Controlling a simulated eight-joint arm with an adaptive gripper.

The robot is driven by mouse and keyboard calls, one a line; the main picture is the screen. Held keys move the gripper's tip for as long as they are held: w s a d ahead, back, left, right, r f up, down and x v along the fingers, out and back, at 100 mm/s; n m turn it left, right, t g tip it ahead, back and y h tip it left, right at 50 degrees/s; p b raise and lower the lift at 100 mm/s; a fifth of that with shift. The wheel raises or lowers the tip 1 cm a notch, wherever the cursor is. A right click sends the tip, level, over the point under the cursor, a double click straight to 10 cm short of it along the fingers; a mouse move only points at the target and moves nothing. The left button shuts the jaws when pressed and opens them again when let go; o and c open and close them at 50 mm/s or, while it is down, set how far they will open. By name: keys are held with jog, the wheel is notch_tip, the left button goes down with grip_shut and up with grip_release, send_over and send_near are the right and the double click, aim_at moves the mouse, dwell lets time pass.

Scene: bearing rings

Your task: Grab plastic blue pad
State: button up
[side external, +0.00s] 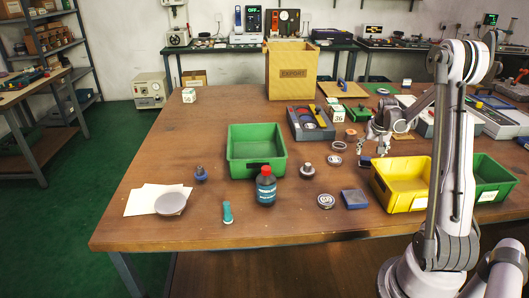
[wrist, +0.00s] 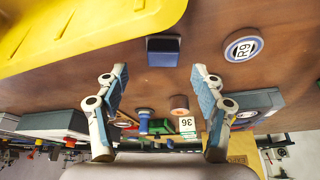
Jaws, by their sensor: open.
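The yellow bin (side external: 403,181) stands close on the right. A ring marked R9 (wrist: 243,45) lies beside the small block. A green bin (side external: 257,151), a dark bottle (side external: 265,188) and a grey tray (side external: 310,123) stand to the left.

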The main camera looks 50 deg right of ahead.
aim_at(367, 158)
jog(key=shift+w+x, duration=0.1)
jog(key=shift+x, duration=1.25)
jog(key=shift+w+x, duration=0.15)
jog(key=shift+x, duration=1.15)
jog(key=c, duration=1.2)
